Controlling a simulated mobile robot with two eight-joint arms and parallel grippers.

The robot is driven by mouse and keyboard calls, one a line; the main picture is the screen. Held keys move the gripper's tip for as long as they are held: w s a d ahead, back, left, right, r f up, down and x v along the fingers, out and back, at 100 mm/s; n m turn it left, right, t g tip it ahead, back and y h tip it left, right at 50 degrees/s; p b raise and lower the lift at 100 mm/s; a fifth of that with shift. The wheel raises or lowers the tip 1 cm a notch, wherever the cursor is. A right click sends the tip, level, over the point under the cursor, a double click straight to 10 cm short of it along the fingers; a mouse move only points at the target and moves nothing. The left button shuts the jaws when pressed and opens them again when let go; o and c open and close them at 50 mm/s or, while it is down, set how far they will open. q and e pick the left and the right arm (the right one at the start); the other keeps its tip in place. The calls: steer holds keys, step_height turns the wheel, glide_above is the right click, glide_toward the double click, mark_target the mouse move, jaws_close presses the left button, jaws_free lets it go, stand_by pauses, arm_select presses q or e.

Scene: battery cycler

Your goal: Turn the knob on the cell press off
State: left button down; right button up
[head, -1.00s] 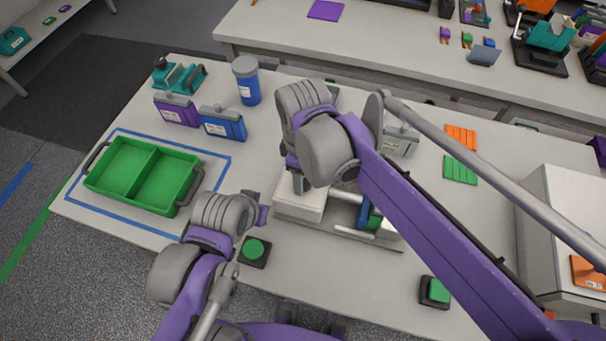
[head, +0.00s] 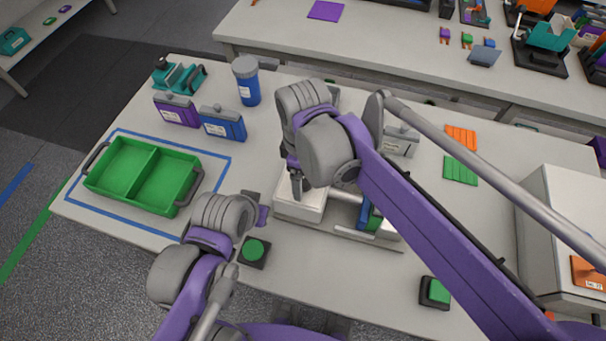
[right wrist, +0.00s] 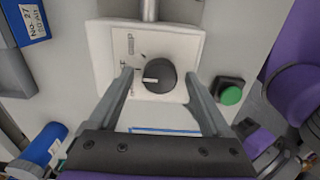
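The cell press (head: 303,208) is a white block with a metal rod assembly to its right, on the table. Its black round knob (right wrist: 160,76) shows in the right wrist view, on a white plate with small printed marks. The knob's white pointer line points left in that view. My right gripper (right wrist: 160,88) is open, with one finger to each side of the knob and gaps visible. In the head view my right gripper (head: 297,188) is over the press, and the knob is hidden. My left gripper (head: 258,207) is left of the press; its fingers are unclear.
A green push button (head: 253,249) is in front of the press, and another (head: 437,291) is at the front right. A green tray (head: 143,177) lies left. Purple and blue cases (head: 222,124) and a blue jar (head: 246,80) stand behind.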

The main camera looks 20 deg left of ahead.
steer(key=shift+r, duration=0.1)
arm_select(q)
steer(key=shift+w+r+p, duration=0.15)
steer(key=shift+r+p, duration=0.15)
steer(key=shift+r, duration=0.1)
arm_select(e)
step_height(320, 180, up, 11)
steer(key=shift+f, duration=0.2)
stand_by(0.4)
